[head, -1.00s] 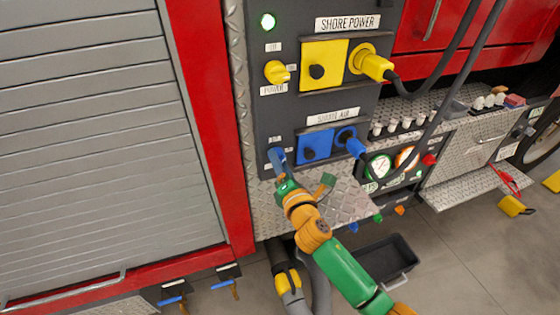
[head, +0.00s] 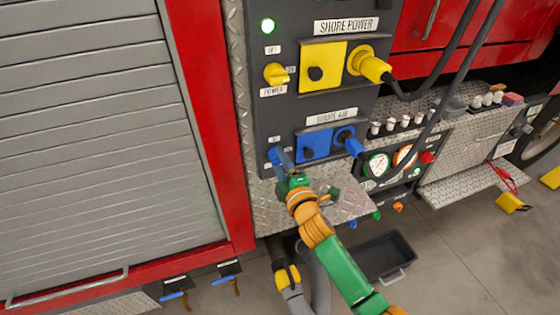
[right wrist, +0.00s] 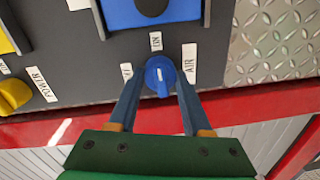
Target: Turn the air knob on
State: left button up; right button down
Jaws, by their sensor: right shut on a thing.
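The blue air knob (head: 274,155) is on the dark panel, below the yellow power knob, and is partly hidden by my gripper in the head view. In the right wrist view the air knob (right wrist: 160,76) sits between my two fingers, its white line running up the picture towards the ON label (right wrist: 155,41). The AIR label (right wrist: 190,62) is to its right, and another label (right wrist: 126,71) at its left is partly hidden. My right gripper (head: 280,158) is shut on the air knob. My left gripper is not in view.
The blue air socket (head: 315,146) with its plug and hose is just right of the knob. The yellow power knob (head: 276,74) and yellow socket (head: 323,64) are above. A black bin (head: 384,258) stands on the floor.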

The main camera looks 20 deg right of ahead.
jog(key=shift+m, duration=0.4)
jog(key=shift+c, duration=1.7)
grip_release()
jog(key=s, duration=0.7)
jog(key=shift+r, duration=0.2)
jog(key=shift+d, duration=0.15)
